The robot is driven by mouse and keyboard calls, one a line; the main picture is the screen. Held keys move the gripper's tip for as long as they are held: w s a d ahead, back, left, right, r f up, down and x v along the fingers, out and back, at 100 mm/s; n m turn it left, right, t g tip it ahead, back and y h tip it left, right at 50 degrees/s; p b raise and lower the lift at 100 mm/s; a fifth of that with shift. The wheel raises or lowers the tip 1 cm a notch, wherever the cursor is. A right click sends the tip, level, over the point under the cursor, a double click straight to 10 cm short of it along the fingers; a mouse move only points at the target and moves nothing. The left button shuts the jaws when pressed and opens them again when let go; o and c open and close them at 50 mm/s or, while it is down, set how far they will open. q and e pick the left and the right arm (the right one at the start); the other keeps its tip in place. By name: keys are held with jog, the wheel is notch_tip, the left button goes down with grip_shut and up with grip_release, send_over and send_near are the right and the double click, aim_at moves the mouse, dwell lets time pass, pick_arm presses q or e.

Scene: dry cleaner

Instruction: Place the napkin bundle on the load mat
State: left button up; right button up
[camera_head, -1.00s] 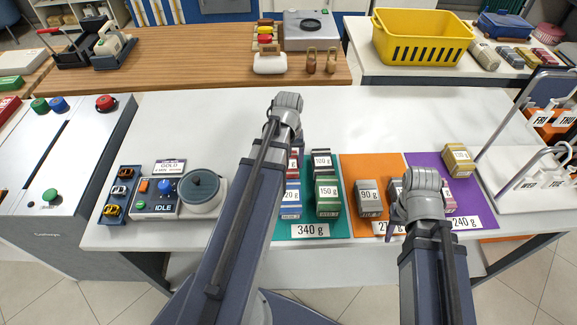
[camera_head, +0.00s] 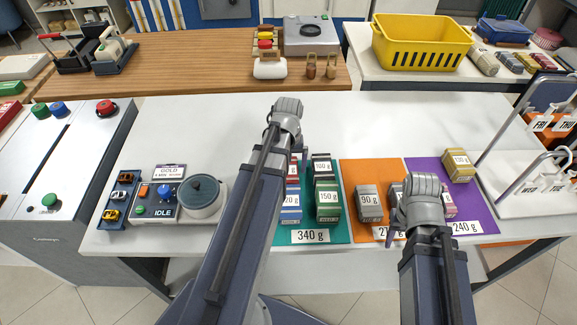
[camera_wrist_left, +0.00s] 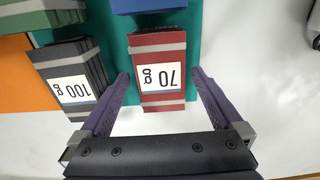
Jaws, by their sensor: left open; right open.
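Several box-shaped napkin bundles with weight labels lie on coloured mats. The red 70 g bundle (camera_wrist_left: 160,68) is on the teal mat (camera_head: 335,233), labelled 340 g. My left gripper (camera_wrist_left: 160,80) is open, with its fingers at either side of the red bundle's near end; contact cannot be told. In the head view my left arm mostly hides this bundle. The dark 100 g (camera_head: 322,166), green 150 g (camera_head: 328,201) and blue (camera_head: 291,207) bundles share the teal mat. My right gripper (camera_head: 399,222) is open over the orange mat (camera_head: 352,226), beside the grey 90 g bundle (camera_head: 369,203).
A purple mat (camera_head: 486,215) holds a tan bundle (camera_head: 459,165) at its far right. The counter (camera_head: 210,125) behind the mats is clear.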

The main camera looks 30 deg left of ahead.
aim_at(291, 170)
pick_arm(q)
notch_tip(291, 170, up, 12)
jog(key=p, duration=1.2)
jog(key=s+d+m, duration=0.2)
jog(key=d+m, duration=0.1)
jog(key=d, duration=0.5)
jog(key=s+d+m, duration=0.3)
jog(key=d, duration=0.5)
jog(key=s+d+m+y, duration=0.1)
jog(key=d+m, duration=0.3)
jog(key=d, duration=0.5)
jog(key=shift+s+r, duration=0.15)
jog(key=shift+s, duration=0.75)
